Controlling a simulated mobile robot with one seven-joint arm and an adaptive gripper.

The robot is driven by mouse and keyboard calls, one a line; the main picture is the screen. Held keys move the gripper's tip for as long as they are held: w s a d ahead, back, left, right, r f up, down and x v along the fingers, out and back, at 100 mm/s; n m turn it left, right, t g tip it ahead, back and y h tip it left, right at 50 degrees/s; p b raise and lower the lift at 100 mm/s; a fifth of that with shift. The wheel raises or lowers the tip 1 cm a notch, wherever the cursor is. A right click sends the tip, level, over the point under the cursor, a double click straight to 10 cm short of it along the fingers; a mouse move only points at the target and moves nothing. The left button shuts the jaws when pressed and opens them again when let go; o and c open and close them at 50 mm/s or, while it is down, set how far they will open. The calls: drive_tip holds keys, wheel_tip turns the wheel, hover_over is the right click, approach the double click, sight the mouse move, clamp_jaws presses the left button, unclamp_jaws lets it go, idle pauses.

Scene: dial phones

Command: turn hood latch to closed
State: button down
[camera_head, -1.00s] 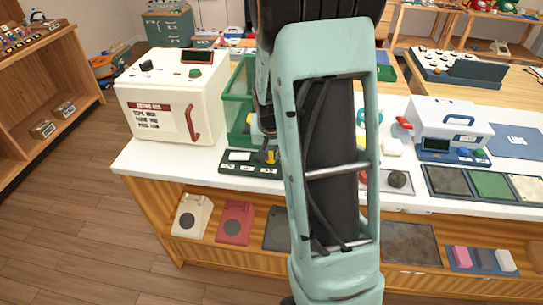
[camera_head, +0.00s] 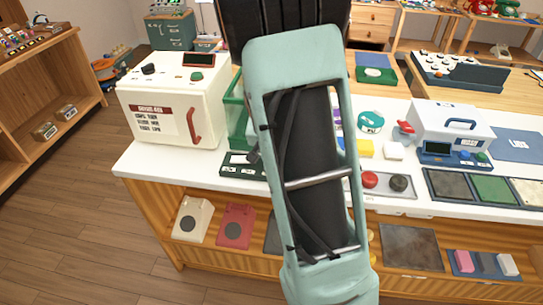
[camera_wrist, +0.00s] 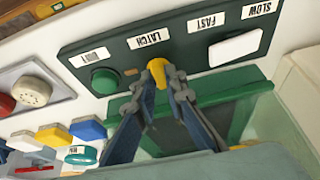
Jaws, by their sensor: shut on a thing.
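The latch (camera_wrist: 157,76) is a yellow lever on a dark green control panel (camera_wrist: 120,72), under the word LATCH in the wrist view. My gripper (camera_wrist: 159,78) has its two fingertips closed around the lever, one on each side. The green-framed hood (camera_wrist: 238,118) lies just beyond the panel in the wrist view. In the head view, the hood (camera_head: 235,112) and the panel (camera_head: 240,170) show left of my arm, which hides the latch and my gripper.
On the panel, a green button (camera_wrist: 104,80) is left of the latch and a white switch (camera_wrist: 235,48) right. A cream machine (camera_head: 170,100) stands left of the hood. Red and dark knobs (camera_head: 385,182) and a white case (camera_head: 450,125) are to the right.

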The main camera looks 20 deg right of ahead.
drive_tip(key=c, duration=2)
unclamp_jaws()
drive_tip(key=shift+r, duration=0.1)
drive_tip(key=v, duration=1.2)
